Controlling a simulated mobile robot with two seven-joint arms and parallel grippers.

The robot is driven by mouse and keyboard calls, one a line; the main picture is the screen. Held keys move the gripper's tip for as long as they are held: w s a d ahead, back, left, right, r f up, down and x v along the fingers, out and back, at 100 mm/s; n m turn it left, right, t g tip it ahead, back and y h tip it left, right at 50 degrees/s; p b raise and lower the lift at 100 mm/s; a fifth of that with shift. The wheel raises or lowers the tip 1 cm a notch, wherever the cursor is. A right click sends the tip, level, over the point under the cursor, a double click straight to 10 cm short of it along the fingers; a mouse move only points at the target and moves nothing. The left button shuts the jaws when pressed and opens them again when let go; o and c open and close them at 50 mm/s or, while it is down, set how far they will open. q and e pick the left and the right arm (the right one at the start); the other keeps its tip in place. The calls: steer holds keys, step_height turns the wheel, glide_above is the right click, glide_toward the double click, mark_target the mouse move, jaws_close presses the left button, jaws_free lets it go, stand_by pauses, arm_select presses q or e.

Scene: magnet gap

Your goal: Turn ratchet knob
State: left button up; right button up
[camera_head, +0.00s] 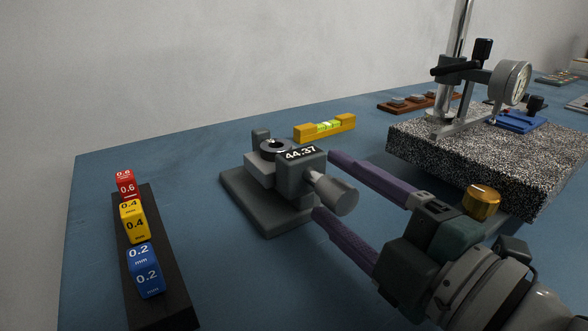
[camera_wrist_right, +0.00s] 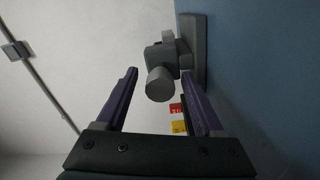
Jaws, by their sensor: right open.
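The ratchet knob (camera_head: 337,196) is a grey cylinder on the right side of a small grey measuring device (camera_head: 297,175). The device reads 44.37 and stands on a dark grey base plate (camera_head: 268,216). My right gripper (camera_head: 325,185) is open, with its two purple fingers reaching toward the knob from the right, one on either side of it in the head view. In the right wrist view the knob (camera_wrist_right: 160,85) shows between the open fingers, near their tips. I cannot tell whether either finger touches it. My left gripper is not in view.
A black rack (camera_head: 178,290) with red, yellow and blue labelled blocks stands at the left. A yellow spirit level (camera_head: 325,128) lies behind the device. A speckled granite block (camera_head: 480,155) with a dial gauge stand (camera_head: 455,75) is at the right. Blue table (camera_head: 100,200) is bare between.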

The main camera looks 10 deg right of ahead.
steer(key=v, duration=1)
stand_by(0.5)
steer(key=shift+r, duration=0.1)
stand_by(0.3)
